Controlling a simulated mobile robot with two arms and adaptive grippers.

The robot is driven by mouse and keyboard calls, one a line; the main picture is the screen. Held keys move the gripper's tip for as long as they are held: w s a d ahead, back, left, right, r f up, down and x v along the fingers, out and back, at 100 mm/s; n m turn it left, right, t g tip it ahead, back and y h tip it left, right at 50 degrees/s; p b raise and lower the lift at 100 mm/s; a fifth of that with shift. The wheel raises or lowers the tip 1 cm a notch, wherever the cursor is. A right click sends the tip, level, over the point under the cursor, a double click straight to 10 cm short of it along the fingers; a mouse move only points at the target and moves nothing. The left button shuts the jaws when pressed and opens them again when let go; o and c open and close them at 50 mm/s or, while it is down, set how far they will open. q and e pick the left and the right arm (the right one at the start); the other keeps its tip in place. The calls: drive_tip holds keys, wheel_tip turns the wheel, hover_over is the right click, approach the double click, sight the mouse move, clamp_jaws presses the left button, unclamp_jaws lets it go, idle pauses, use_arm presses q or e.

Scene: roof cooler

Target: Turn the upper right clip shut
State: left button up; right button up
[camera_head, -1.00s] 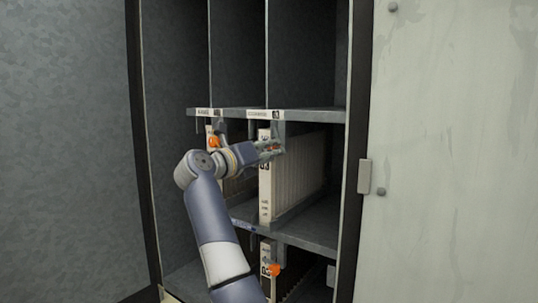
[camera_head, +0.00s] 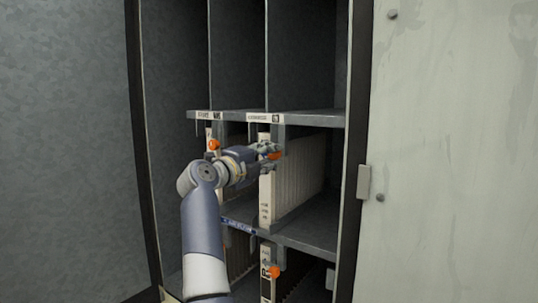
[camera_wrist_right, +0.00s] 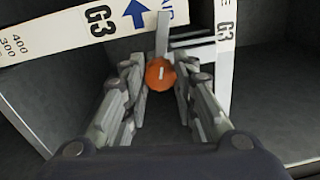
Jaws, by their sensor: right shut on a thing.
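The upper right clip (camera_head: 275,155) is an orange knob at the top of the front of the right cream filter panel (camera_head: 266,205), just under the shelf edge. My right gripper (camera_head: 270,152) reaches it from the left and is shut on it. In the right wrist view the orange clip (camera_wrist_right: 160,74) sits between the two fingers (camera_wrist_right: 161,82), with a grey bar rising behind it. The fingers partly hide the clip in the head view. My left gripper is not in view.
Another orange clip (camera_head: 213,145) is on the upper left panel, close behind my right wrist. A lower orange clip (camera_head: 274,271) sits below. The shelf edge (camera_head: 300,117) runs just above the gripper. The cabinet's side post (camera_head: 356,150) and a pale door (camera_head: 450,150) stand at the right.

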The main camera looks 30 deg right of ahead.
drive_tip(key=shift+n, duration=1.3)
drive_tip(key=o, duration=1.1)
drive_tip(key=shift+w, duration=0.1)
